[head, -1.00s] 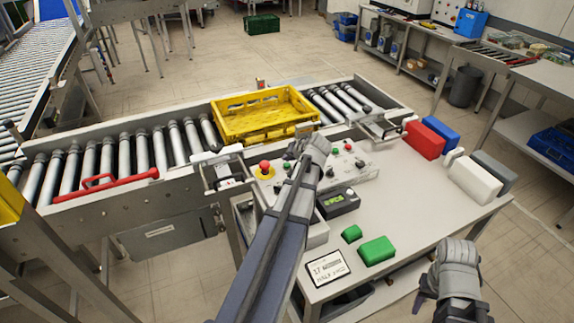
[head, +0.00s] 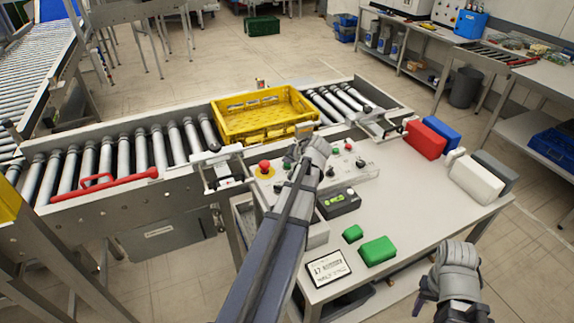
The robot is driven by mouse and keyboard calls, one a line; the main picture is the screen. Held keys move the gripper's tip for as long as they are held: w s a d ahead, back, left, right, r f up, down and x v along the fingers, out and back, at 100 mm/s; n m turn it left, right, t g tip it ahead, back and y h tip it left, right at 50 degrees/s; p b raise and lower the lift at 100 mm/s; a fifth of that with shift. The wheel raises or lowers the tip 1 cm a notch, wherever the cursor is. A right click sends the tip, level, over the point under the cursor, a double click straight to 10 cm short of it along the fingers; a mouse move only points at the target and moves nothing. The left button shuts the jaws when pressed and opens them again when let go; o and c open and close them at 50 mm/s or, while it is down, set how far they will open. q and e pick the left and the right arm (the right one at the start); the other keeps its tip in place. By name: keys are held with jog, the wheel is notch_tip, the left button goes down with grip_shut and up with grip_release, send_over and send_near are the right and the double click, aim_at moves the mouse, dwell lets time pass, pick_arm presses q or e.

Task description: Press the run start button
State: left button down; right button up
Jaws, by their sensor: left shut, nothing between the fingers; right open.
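The control panel (head: 368,172) sits on the table beside the conveyor. It carries a red mushroom button on a yellow base (head: 264,168), a green button (head: 287,165) left of my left gripper, another green button (head: 335,148) right of it, and small knobs. I cannot read which is the run start button. My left gripper (head: 297,151) is shut and empty, over the middle of the panel. Its body and arm hide part of the panel, and contact with a button cannot be told. My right gripper (head: 431,297) is open and empty at the table's front right, away from the panel.
A yellow crate (head: 263,133) stands on the roller conveyor behind the panel. A dark device with a display (head: 338,203), green blocks (head: 378,250) and a sign (head: 328,268) lie in front. Red, blue, white and grey boxes stand at the right. The table's middle right is clear.

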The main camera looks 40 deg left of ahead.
aim_at(288, 166)
pick_arm(q)
jog(key=shift+f, duration=0.25)
jog(key=shift+r, duration=0.1)
dwell(0.4)
jog(key=shift+r+p, duration=0.65)
jog(key=shift+r, duration=0.15)
jog(key=shift+r, duration=0.1)
notch_tip(288, 166, up, 5)
jog(key=p, duration=0.5)
dwell(0.5)
